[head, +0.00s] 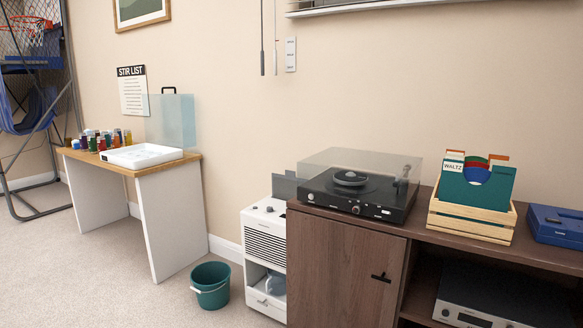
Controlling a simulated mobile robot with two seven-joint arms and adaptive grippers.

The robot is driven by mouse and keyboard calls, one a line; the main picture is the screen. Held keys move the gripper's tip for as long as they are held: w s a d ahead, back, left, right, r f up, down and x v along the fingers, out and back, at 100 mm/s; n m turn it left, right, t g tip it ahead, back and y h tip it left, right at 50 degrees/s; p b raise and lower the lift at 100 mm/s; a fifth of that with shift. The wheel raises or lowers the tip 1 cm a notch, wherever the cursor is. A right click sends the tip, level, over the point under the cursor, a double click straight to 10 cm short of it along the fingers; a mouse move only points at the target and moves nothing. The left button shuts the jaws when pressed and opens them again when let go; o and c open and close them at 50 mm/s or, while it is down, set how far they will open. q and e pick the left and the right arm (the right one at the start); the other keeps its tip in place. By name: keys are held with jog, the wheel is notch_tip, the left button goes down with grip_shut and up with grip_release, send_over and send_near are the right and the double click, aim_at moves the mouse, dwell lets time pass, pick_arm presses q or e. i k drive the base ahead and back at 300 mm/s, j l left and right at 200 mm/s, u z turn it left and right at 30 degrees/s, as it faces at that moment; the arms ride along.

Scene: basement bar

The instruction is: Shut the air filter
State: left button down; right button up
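A white appliance (255,222) with a black slatted grille (266,246) stands on the floor, left of the brown cabinet; it may be the air filter unit. Its top has a dark knob or button. A dark grey panel (285,187) stands up at the back of its top, partly hidden behind the turntable. Below the grille is an open recess with a blue-grey object (274,283) inside. The cabinet hides the unit's right side, and I cannot tell which part is the filter. Neither of my grippers is in view.
The brown cabinet (340,262) carries a turntable (360,185), a wooden record crate (470,222) and a blue case (556,226). A green bucket (211,286) stands on the carpet left of the appliance. A desk (170,180) is further left. Carpet in front is clear.

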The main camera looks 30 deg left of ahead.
aim_at(284, 187)
jog(key=i+j, duration=0.15)
jog(key=j, duration=0.2)
jog(key=i+j+z, duration=0.1)
jog(key=j, duration=0.3)
jog(key=i+j, duration=0.2)
jog(key=j, duration=0.15)
jog(key=z, duration=0.05)
